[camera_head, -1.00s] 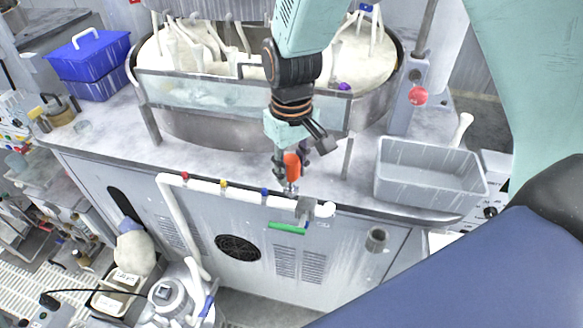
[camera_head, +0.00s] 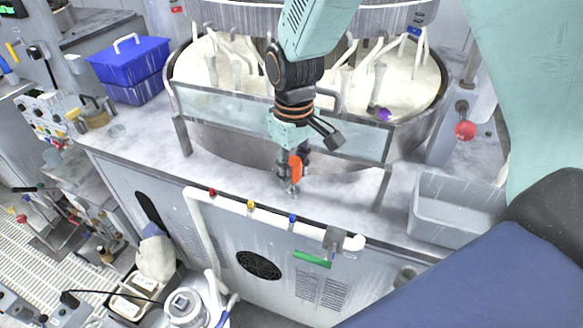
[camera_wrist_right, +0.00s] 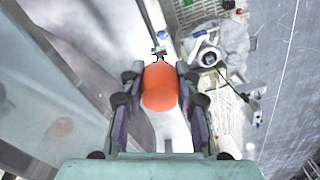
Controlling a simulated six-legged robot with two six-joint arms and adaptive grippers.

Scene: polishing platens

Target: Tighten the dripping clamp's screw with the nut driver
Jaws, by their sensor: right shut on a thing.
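My right gripper (camera_head: 293,165) is shut on the orange handle of the nut driver (camera_head: 296,170), seen over the front of the bench top. The handle (camera_wrist_right: 160,88) sits between both fingers (camera_wrist_right: 158,100) in the right wrist view, its metal shaft pointing away. A white pipe (camera_head: 232,204) along the bench's front edge carries a red clamp (camera_head: 212,191), a yellow clamp (camera_head: 250,203) and a blue clamp (camera_head: 292,218). The driver's tip appears just above the blue clamp in the head view; contact cannot be told. I cannot tell which clamp drips. My left gripper is out of view.
A round polishing tank (camera_head: 225,138) stands close behind the gripper. A grey bin (camera_head: 432,228) is at right, a blue box (camera_head: 128,62) at left. A grey block (camera_head: 334,237) sits near the pipe's right end. Bench top left of the driver is mostly clear.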

